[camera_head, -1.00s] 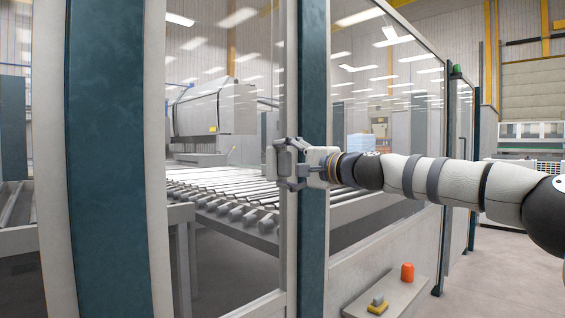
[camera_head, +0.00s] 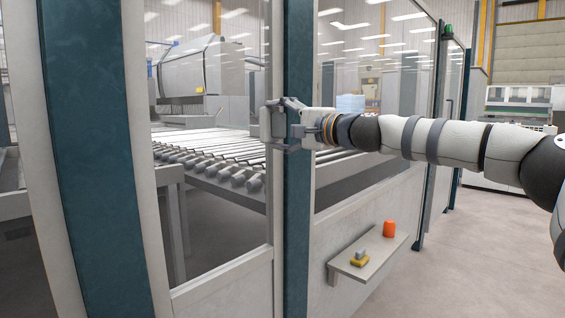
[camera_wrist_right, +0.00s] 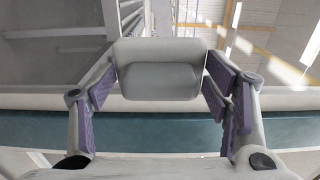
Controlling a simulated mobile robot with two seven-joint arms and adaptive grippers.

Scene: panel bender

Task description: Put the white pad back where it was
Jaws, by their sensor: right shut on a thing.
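The white pad (camera_head: 267,122), a pale rounded block, is held between the fingers of my right gripper (camera_head: 281,124). In the right wrist view the pad (camera_wrist_right: 160,72) spans the space between the two fingers of the gripper (camera_wrist_right: 160,85). In the head view they stand in front of the teal post and pale frame of the glass enclosure. I cannot tell whether the pad touches the frame. My left gripper is not in view.
A small shelf (camera_head: 345,273) juts from the enclosure's lower panel. It bears a yellow block (camera_head: 359,261) with a grey top and an orange cylinder (camera_head: 389,228). A roller table (camera_head: 215,158) lies behind the glass. Open floor (camera_head: 470,260) is at right.

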